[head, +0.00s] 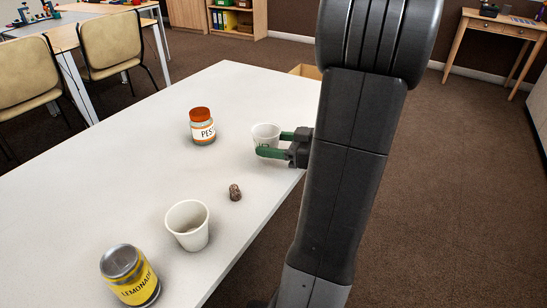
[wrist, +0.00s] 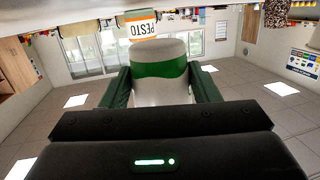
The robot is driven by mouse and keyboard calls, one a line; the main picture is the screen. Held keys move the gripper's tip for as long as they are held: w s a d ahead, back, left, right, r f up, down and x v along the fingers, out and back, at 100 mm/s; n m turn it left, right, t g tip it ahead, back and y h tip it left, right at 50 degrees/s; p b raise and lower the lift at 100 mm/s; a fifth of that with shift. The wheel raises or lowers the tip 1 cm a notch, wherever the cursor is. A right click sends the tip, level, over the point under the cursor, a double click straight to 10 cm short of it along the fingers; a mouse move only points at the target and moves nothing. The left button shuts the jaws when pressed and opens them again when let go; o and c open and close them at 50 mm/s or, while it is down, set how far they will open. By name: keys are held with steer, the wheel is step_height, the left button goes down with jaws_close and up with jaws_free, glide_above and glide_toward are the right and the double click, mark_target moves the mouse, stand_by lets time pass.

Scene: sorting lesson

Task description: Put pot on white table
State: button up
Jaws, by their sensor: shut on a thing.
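My gripper (head: 276,144) has green fingers closed around a small white pot (head: 265,131) with a green band, near the right edge of the white table (head: 238,88). The pot is upright with its open top up. The wrist view is upside down and shows the pot (wrist: 161,60) between both fingers of my gripper (wrist: 160,85). I cannot tell whether the pot's base touches the table. A second plain white pot (head: 188,228) stands upright at the front of the table.
A pesto jar (head: 202,127) with an orange lid stands left of the held pot. A cork (head: 235,192) lies between the pots. A yellow lemonade can (head: 131,277) stands at the front left. The table's far part is clear. Chairs (head: 113,45) stand beyond.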

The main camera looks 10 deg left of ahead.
steer(key=shift+f+b, duration=0.35)
steer(key=shift+f, duration=1.4)
steer(key=shift+f+b, duration=0.2)
steer(key=shift+b, duration=0.1)
steer(key=o, duration=1)
steer(key=shift+r, duration=0.2)
steer(key=shift+r+p, duration=0.1)
steer(key=shift+p, duration=0.35)
steer(key=d, duration=0.4)
steer(key=s+d+r, duration=0.1)
steer(key=d, duration=0.6)
steer(key=shift+s+d+r+p, duration=0.15)
steer(key=shift+s+d+p, duration=0.25)
